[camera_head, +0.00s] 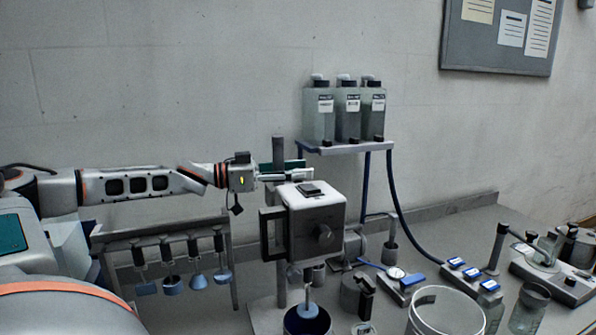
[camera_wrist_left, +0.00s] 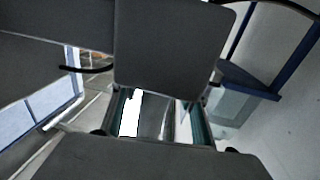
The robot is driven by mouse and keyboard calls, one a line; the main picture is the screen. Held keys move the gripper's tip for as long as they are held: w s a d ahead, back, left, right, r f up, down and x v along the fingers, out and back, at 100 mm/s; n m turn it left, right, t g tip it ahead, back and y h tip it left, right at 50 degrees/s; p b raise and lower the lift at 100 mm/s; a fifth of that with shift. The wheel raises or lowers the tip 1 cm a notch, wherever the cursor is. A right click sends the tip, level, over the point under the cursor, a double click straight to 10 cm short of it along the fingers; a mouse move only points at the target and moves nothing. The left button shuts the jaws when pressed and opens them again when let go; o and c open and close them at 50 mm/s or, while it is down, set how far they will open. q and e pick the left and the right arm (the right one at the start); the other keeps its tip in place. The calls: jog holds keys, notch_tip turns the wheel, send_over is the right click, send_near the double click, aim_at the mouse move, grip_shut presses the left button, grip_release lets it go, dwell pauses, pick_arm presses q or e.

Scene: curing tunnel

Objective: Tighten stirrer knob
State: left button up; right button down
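The stirrer's motor head (camera_head: 313,193), a white-topped box with a dark front, stands on a bench post. My right gripper is not in view.
A shelf (camera_head: 345,148) with three bottles is behind, to the right. A rack (camera_head: 165,238) of hanging paddles stands left. A blue beaker (camera_head: 308,322) is below the head, and a clear vessel (camera_head: 443,316) stands front right. Cables and blue-labelled modules lie on the right.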

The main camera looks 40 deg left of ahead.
pick_arm(q)
jog(key=shift+f, duration=0.1)
jog(key=v, duration=1.2)
dwell(0.4)
